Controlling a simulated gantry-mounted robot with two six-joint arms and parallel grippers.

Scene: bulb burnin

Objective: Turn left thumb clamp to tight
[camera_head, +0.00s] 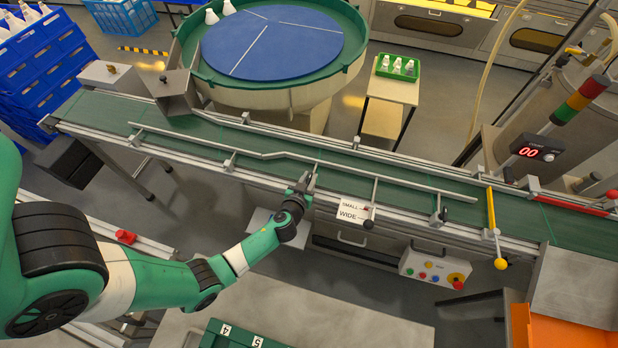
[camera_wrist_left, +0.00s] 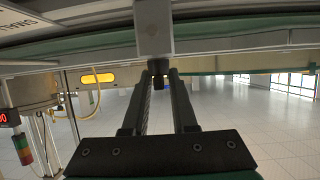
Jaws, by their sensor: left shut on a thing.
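My left gripper (camera_head: 306,184) reaches the near side rail of the green conveyor, at the foot of a guide-rail rod (camera_head: 316,169). In the left wrist view the two fingers (camera_wrist_left: 160,77) close around a small dark knob, the left thumb clamp (camera_wrist_left: 160,83), under a grey metal bracket (camera_wrist_left: 153,30). The gripper is shut on this knob. The knob is mostly hidden by the gripper in the head view, and its turn angle cannot be told. My right gripper is not in view.
A SMALL/WIDE sign (camera_head: 352,212) and another black knob (camera_head: 368,224) sit to the right along the rail. Further right are a yellow-handled lever (camera_head: 500,263) and a button box (camera_head: 434,269). Green crates (camera_head: 240,337) stand below my arm.

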